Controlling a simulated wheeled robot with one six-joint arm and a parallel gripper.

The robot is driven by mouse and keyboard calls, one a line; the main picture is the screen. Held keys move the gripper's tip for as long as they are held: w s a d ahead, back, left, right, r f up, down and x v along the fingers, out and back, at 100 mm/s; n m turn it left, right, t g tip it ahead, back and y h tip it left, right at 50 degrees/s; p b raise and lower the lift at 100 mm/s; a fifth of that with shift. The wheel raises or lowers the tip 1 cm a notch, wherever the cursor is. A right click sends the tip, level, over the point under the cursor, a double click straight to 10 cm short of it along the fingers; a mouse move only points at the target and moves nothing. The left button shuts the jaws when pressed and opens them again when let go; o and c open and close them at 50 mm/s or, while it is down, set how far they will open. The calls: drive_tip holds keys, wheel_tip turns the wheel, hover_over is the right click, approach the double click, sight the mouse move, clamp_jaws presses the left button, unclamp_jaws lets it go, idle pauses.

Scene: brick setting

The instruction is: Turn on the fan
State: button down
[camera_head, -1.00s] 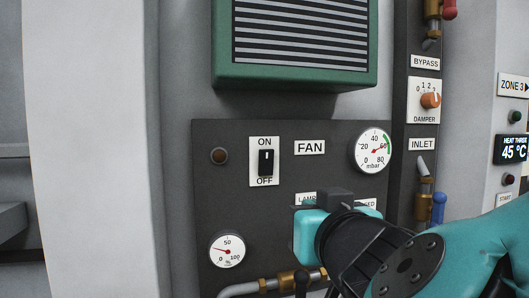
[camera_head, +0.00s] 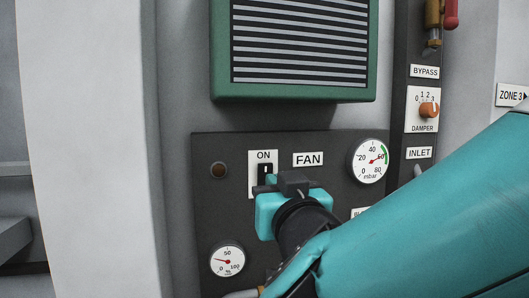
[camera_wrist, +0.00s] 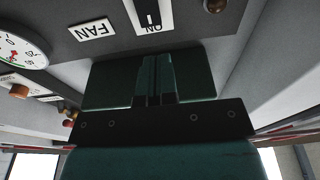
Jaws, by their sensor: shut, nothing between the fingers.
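The fan switch is a black rocker (camera_head: 265,169) on a white plate marked ON at the top, left of the FAN label (camera_head: 308,159). My gripper (camera_head: 264,188) is in front of the plate's lower part and hides the rocker's lower half and the OFF mark. In the wrist view the rocker (camera_wrist: 148,10) shows at the top edge, upside down, with ON below it. My gripper's fingers (camera_wrist: 156,60) are together and empty, pointing toward the switch area. I cannot tell whether they touch it. The round brown lamp (camera_head: 218,170) beside the plate looks unlit.
A green louvred box (camera_head: 295,92) juts out above the panel. A mbar gauge (camera_head: 371,160) is to the right and a percent gauge (camera_head: 227,261) at lower left. The orange damper knob (camera_head: 429,110) and a red-handled valve (camera_head: 451,14) stand farther right.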

sight(260, 164)
drive_tip(key=p+x, duration=0.1)
drive_tip(key=x, duration=0.1)
drive_tip(key=p+x, duration=0.3)
drive_tip(key=x, duration=0.1)
drive_tip(key=shift+w+r, duration=0.1)
drive_tip(key=shift+r, duration=0.2)
drive_tip(key=shift+w+a+f+p, duration=0.15)
drive_tip(key=shift+w+a+p, duration=0.05)
drive_tip(key=shift+w+p, duration=0.5)
drive_tip(key=shift+w, duration=0.2)
drive_tip(key=shift+s+b, duration=0.1)
drive_tip(key=shift+b, duration=0.35)
drive_tip(key=shift+s+b, duration=0.4)
drive_tip(key=s+d+r+b, duration=0.2)
drive_tip(key=s+b, duration=0.5)
drive_tip(key=s, duration=0.5)
drive_tip(key=shift+s+d+r, duration=0.15)
drive_tip(key=shift+d+r, duration=0.1)
drive_tip(key=shift+d, duration=0.65)
